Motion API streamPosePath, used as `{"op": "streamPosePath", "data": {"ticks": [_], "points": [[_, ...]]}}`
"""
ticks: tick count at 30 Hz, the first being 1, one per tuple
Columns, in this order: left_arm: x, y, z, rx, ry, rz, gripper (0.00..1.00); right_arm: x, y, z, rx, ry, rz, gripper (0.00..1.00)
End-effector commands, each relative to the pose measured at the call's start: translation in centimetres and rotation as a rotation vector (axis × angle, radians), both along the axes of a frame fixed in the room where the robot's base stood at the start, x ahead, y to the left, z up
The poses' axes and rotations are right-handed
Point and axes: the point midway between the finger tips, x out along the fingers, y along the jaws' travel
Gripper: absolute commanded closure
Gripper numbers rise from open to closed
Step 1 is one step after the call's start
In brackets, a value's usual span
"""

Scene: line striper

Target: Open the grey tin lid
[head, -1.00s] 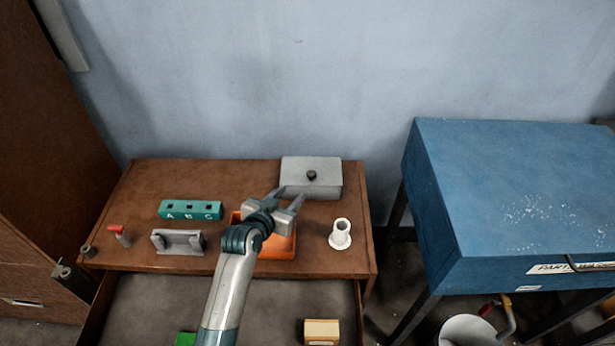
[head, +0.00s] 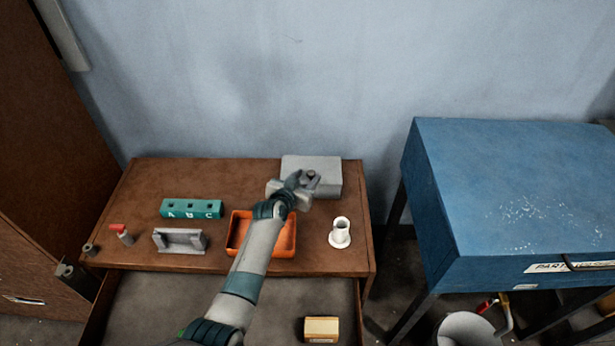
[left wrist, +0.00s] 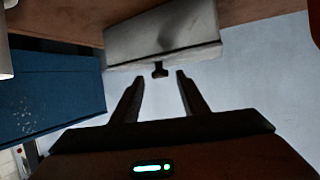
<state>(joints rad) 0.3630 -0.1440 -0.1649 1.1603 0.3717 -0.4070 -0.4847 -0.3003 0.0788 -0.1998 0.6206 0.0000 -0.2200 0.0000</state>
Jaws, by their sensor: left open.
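The grey tin (head: 325,167) stands at the back right of the brown table, its lid on and a small dark knob (head: 311,174) on top. In the left wrist view the tin (left wrist: 165,38) appears upside down, with its knob (left wrist: 159,70) between and just beyond my fingertips. My left gripper (head: 305,182) is at the tin, partly covering its front left. It also shows in the left wrist view (left wrist: 160,78), where its two fingers are open and empty. The fingers do not visibly touch the knob. My right gripper is not in view.
An orange tray (head: 288,241) lies below my left forearm. A white flanged tube (head: 340,233) stands right of it. A teal block marked A B C (head: 191,209), a grey bracket (head: 180,241) and a red-handled item (head: 121,233) are left. An open drawer (head: 150,300) is in front.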

Motion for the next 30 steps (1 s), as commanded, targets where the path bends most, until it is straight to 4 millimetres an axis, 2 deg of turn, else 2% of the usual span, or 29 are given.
{"op": "streamPosePath", "data": {"ticks": [6,17,22,30], "points": [[0.98,-0.41,-0.45,0.0,0.001,0.0,0.59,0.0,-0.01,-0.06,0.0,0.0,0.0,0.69],[1.13,-0.47,-0.51,0.0,0.0,0.001,0.59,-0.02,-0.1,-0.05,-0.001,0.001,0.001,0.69],[1.13,-0.47,-0.51,0.0,0.0,0.001,0.98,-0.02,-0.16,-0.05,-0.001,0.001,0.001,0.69],[1.13,-0.33,-0.45,0.0,0.0,0.001,1.0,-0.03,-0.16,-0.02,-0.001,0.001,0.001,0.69]]}}
